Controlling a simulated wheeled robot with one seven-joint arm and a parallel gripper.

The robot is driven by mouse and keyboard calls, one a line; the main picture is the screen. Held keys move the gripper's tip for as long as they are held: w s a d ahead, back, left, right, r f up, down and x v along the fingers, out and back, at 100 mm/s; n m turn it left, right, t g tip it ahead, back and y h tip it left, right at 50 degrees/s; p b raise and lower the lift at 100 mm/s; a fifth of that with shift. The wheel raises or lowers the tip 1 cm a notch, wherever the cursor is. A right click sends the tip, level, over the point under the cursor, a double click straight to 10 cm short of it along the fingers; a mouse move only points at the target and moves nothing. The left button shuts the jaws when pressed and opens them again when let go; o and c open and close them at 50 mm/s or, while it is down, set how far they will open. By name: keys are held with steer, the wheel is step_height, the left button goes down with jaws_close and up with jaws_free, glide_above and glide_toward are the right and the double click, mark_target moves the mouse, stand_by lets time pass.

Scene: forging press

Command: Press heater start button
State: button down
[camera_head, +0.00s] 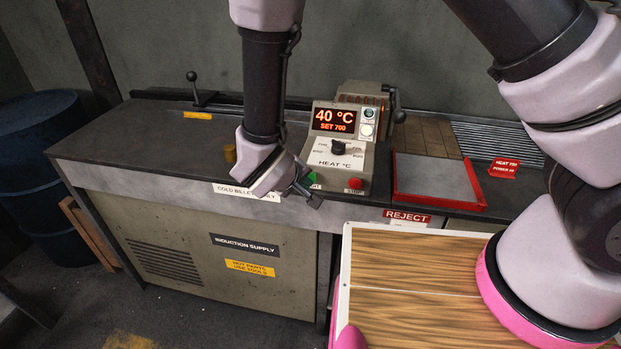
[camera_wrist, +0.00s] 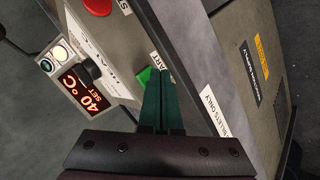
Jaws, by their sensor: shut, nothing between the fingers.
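The heater control box (camera_head: 341,166) stands on the bench, with a display reading 40 °C, SET 700. Its green start button (camera_head: 312,177) shows on the lower left of its front, partly hidden by my gripper. In the wrist view the green button (camera_wrist: 144,76) shows just left of my fingertips, which cover part of the label beside it. My gripper (camera_head: 310,197) is shut and empty, right in front of the box's lower left corner. My gripper's fingers (camera_wrist: 161,75) are together in the wrist view. I cannot tell whether they touch the button.
A red stop button (camera_head: 355,184) sits right of the green one, below a dial (camera_head: 338,148). A red-framed tray (camera_head: 397,179) lies right of the box. A wooden-topped surface (camera_head: 400,270) is in front. A blue barrel (camera_head: 40,150) stands at the left.

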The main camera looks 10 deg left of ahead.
steer(key=shift+s, duration=0.4)
steer(key=s, duration=0.5)
steer(key=shift+a, duration=0.2)
stand_by(0.6)
steer(key=w+d+r+m+g+h, duration=0.15)
steer(key=w+d+r+m, duration=0.3)
steer(key=d+r, duration=0.5)
steer(key=w+d+r+m+g, duration=0.3)
steer(key=w+d+r, duration=0.3)
steer(key=d+r, duration=0.3)
steer(key=s+d+r+m+t+y, duration=0.1)
steer(key=s+d+r+m+y, duration=0.1)
steer(key=d+r, duration=0.6)
steer(key=s+d+r+m+t+y, duration=0.2)
steer(key=d+r, duration=0.6)
steer(key=r, duration=0.4)
steer(key=s+m+y, duration=0.1)
steer(key=s+y, duration=0.1)
steer(key=s, duration=0.1)
steer(key=shift+s+r+m, duration=0.2)
steer(key=shift+r+m, duration=0.1)
steer(key=shift+m, duration=0.05)
